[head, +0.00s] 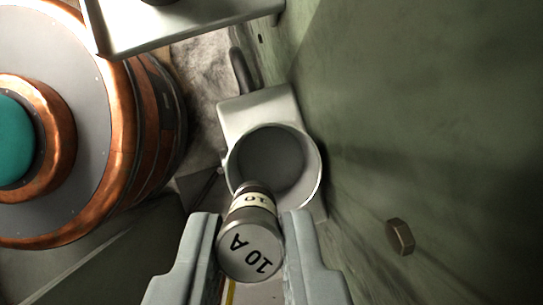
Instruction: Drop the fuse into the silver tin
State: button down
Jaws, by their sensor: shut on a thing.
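My gripper (251,238) is shut on the fuse (251,254), with one jaw on each side of it. The fuse is a short silver cylinder marked "10 A" on its near end, with a pale label band and a darker far end. The silver tin (316,170) is a round, open cup with a dark interior. It lies just beyond the fuse in the picture. The far end of the fuse overlaps the near rim of the tin in this view. I cannot tell the height of the fuse above the rim.
A large copper-banded round machine part (95,130) with a teal centre stands at the left. A pale shelf (190,28) juts in at the top left. A green wall (430,120) with a bolt head (400,236) runs along the right. A pale block (258,108) adjoins the tin.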

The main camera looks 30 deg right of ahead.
jog(key=shift+f, duration=0.15)
jog(key=c, duration=1.2)
grip_release()
jog(key=shift+c, duration=0.2)
jog(key=v, duration=1.2)
